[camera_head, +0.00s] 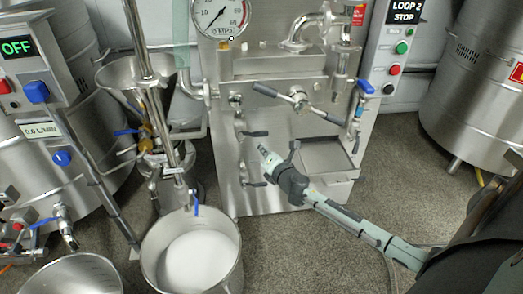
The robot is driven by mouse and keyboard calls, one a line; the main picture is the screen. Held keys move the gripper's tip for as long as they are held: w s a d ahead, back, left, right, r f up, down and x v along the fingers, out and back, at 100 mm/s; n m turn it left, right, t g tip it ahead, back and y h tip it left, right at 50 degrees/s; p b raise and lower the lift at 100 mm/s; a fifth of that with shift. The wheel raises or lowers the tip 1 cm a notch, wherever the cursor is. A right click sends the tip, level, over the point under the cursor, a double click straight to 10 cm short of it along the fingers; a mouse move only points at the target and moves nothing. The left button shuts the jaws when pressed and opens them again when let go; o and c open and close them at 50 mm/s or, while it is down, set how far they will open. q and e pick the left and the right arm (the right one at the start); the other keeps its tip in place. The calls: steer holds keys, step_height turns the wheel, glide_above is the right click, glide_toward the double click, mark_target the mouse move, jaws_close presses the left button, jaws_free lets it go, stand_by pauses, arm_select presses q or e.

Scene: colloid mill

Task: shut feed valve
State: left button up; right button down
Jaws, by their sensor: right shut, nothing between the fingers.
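No label marks the feed valve, and I cannot tell for certain which valve it is. A blue lever (126,132) sits below the steel hopper (122,72) at the left. Another blue lever (195,203) hangs on the pipe over the bucket. Several dark-handled levers (256,134) are on the steel front panel. My right gripper (264,151) reaches in from the lower right. It is shut and empty, in front of the panel near these levers; contact cannot be told. My left gripper is not in view.
A steel bucket (150,270) with white contents stands at the lower left. A pressure gauge (220,14) is at the top. A T-handled valve (297,98) and a blue-handled valve (364,87) sit on the machine. Grey floor (420,205) is open at the right.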

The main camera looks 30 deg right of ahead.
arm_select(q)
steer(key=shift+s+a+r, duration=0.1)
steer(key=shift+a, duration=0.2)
arm_select(e)
steer(key=s+a+r, duration=0.1)
steer(key=s+a, duration=0.3)
steer(key=s, duration=0.4)
steer(key=shift+s+a+r, duration=0.15)
steer(key=shift+s+r, duration=0.15)
steer(key=shift+s, duration=0.05)
